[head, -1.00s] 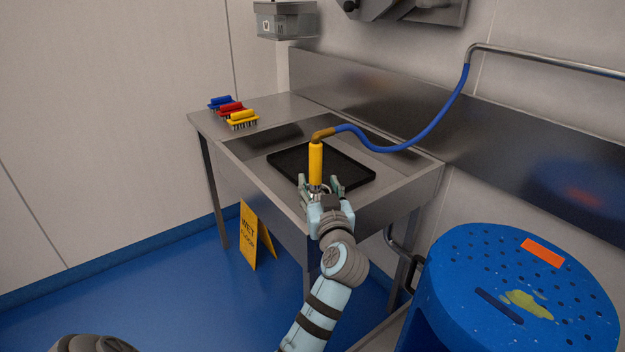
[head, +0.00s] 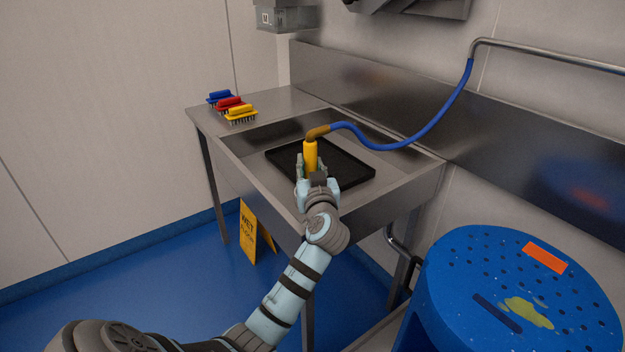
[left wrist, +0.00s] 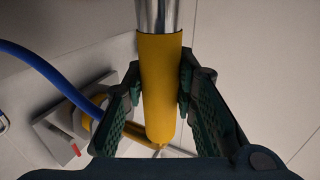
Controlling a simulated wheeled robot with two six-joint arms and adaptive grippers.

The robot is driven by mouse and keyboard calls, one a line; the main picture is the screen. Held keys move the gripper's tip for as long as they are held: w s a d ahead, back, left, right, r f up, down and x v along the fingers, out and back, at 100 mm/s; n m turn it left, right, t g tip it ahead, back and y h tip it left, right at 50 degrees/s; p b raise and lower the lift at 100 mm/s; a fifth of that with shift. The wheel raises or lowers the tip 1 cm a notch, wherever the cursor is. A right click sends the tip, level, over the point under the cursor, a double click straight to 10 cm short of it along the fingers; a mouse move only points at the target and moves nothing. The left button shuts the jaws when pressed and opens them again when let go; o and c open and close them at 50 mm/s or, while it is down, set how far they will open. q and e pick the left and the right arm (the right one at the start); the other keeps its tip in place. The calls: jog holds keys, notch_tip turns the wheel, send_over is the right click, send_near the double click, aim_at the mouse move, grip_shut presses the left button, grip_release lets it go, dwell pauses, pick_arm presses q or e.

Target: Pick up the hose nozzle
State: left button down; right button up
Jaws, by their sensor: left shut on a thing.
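The hose nozzle (head: 311,152) is a yellow cylinder, upright above the near part of the sink in the head view. A blue hose (head: 400,146) joins its top through a brown bend. My left gripper (head: 311,172) is shut on the nozzle's body, its lower part hidden by the gripper. In the left wrist view, the nozzle (left wrist: 160,95) lies between the two green-padded fingers of my left gripper (left wrist: 159,82), with its silver end toward the top of the picture. My right gripper is not in view.
A black mat or tray (head: 350,172) lies in the steel sink (head: 405,178). Blue, red and yellow brushes (head: 240,112) rest on the left ledge. A yellow wet-floor sign (head: 249,232) stands below. A blue perforated stool-like top (head: 455,270) is at right.

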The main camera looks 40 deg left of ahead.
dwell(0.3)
pick_arm(q)
jog(key=shift+r, duration=0.1)
notch_tip(320, 180, up, 18)
jog(key=r+p, duration=0.1)
jog(key=p, duration=0.3)
send_over(311, 130)
jog(key=shift+s+f, duration=0.1)
jog(key=shift+f, duration=0.15)
jog(key=shift+b, duration=0.35)
notch_tip(311, 130, down, 2)
jog(key=shift+f+b, duration=0.1)
jog(key=shift+b, duration=0.55)
